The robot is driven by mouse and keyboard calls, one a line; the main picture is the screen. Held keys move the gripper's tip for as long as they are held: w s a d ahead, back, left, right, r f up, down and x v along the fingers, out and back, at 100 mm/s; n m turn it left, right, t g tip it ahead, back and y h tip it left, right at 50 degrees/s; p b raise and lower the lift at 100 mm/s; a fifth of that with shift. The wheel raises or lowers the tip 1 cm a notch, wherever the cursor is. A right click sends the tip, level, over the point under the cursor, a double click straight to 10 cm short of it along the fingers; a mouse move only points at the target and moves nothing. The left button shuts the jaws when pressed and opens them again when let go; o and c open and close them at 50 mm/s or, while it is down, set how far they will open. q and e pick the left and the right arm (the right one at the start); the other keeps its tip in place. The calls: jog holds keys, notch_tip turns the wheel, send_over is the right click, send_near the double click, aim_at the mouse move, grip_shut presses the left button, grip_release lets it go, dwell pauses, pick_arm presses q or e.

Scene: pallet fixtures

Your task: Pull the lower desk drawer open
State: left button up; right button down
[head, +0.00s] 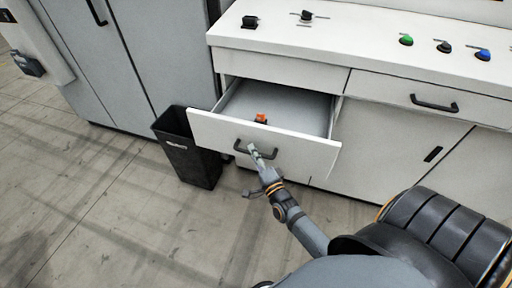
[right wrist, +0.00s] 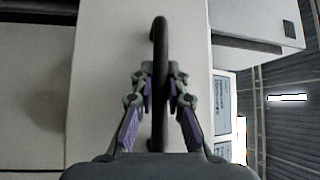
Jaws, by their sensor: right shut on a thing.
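The lower desk drawer (head: 300,151) is white and stands pulled well out of the desk, below a shut upper front. Its black bar handle (head: 240,148) is on the front panel. My right gripper (head: 256,153) is shut on that handle. In the right wrist view the dark handle (right wrist: 159,40) runs between the fingers of the right gripper (right wrist: 160,88). A small orange and dark object (head: 261,118) lies inside the drawer. My left gripper is not in view.
A black bin (head: 190,158) stands on the floor just left of the drawer. Grey cabinets (head: 150,50) are behind it. The desk top (head: 350,38) carries several knobs and buttons. Another drawer (head: 432,98) at right is shut. Floor at front left is clear.

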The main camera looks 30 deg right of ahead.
jog(key=shift+s+a, duration=0.1)
dwell(0.3)
jog(key=c, duration=1.3)
grip_release()
jog(key=shift+c, duration=0.2)
jog(key=shift+s, duration=0.1)
jog(key=s+f, duration=0.1)
jog(key=s, duration=1)
jog(key=shift+s+a+f, duration=0.3)
jog(key=shift+s+a, duration=0.05)
jog(key=shift+a, duration=0.05)
